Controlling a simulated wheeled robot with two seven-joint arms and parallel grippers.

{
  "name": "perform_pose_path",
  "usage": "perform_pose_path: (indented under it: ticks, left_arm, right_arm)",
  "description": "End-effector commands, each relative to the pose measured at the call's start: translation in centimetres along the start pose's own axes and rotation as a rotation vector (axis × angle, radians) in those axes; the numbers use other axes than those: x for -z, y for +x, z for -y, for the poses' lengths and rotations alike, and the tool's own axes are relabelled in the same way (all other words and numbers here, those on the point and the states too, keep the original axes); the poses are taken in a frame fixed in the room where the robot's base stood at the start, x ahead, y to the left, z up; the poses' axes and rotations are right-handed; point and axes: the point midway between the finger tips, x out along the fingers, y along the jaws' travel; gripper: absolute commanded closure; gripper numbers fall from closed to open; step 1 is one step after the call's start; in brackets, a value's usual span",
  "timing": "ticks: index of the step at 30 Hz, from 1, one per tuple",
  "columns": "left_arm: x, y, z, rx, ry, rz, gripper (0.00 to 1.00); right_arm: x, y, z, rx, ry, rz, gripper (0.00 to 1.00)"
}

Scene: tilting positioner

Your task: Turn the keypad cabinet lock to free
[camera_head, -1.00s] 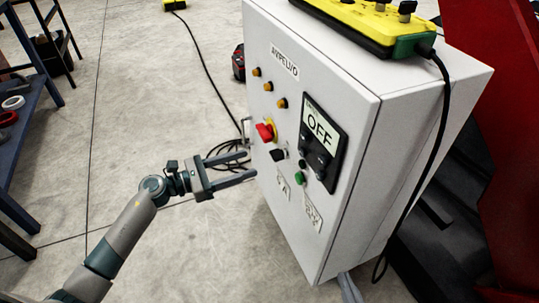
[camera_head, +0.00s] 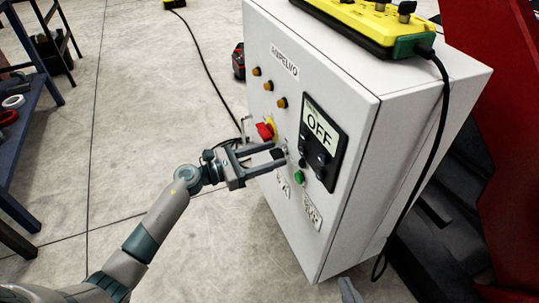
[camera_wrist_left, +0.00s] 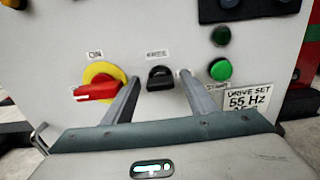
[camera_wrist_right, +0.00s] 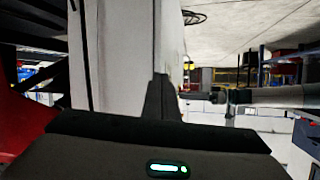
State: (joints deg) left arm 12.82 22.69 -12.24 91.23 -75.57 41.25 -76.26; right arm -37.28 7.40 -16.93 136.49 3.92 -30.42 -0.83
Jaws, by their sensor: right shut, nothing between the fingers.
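The white control cabinet (camera_head: 330,60) fills the middle of the head view; its display (camera_head: 320,125) reads OFF. A small black knob (camera_wrist_left: 160,78) sits on its front, between a red rotary switch on a yellow plate (camera_wrist_left: 98,86) and a green button (camera_wrist_left: 220,70). In the left wrist view, no contact with the knob can be made out. My right gripper (camera_wrist_right: 160,78) is shut and empty.
A yellow control box (camera_head: 350,18) lies on the cabinet top, its black cable (camera_head: 443,130) hanging down the side. A red structure (camera_head: 495,110) stands to the right. A blue workbench (camera_head: 28,125) stands at the left, with open floor between.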

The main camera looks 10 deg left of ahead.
Motion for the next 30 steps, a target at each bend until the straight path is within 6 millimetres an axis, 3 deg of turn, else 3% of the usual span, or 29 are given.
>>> perform_pose_path:
  ticks: [1,4,5,17,30]
  left_arm:
    - [0.0,0.0,0.0,0.000,0.000,0.000,0.61]
    - [0.0,0.0,0.0,0.000,0.000,0.000,0.85]
    - [0.0,0.0,0.0,0.000,0.000,0.000,0.88]
    - [-0.1,-0.1,0.0,0.000,-0.041,-0.001,0.88]
    - [-0.2,-0.1,-0.2,0.000,-0.313,-0.002,0.88]
  right_arm:
    - [0.0,0.0,0.0,0.000,0.000,-0.001,1.00]
    - [0.1,0.0,0.1,0.001,0.000,-0.002,1.00]
    - [0.1,0.0,0.1,0.001,0.001,-0.003,1.00]
    - [-0.5,-0.2,0.1,0.002,0.007,0.036,1.00]
    - [-5.8,-2.3,-1.5,-0.029,0.044,0.345,1.00]
